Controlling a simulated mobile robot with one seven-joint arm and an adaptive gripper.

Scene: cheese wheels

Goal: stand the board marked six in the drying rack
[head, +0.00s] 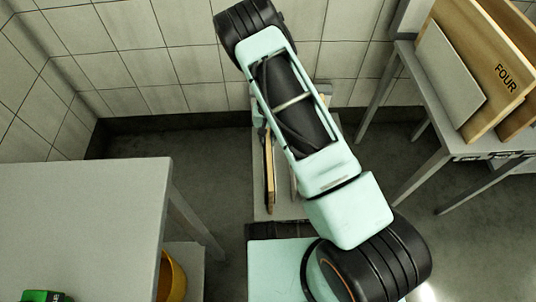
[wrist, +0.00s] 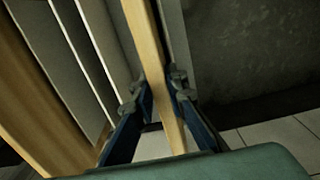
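In the wrist view a wooden board (wrist: 148,45) stands edge-on between the two fingers of my gripper (wrist: 162,92). The fingers lie against both of its faces, so my gripper looks shut on it. In the head view its thin edge (head: 269,172) shows upright just left of my arm, which hides the gripper and much of what is around it. Its face is turned away, so I cannot read any mark on it. Left of it in the wrist view are pale upright panels (wrist: 75,60); I cannot tell whether they belong to the drying rack.
A wooden board marked FOUR (head: 495,85) leans with other boards on the grey table (head: 480,146) at right. A yellow container (head: 172,278) sits beneath. A tiled wall closes the back.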

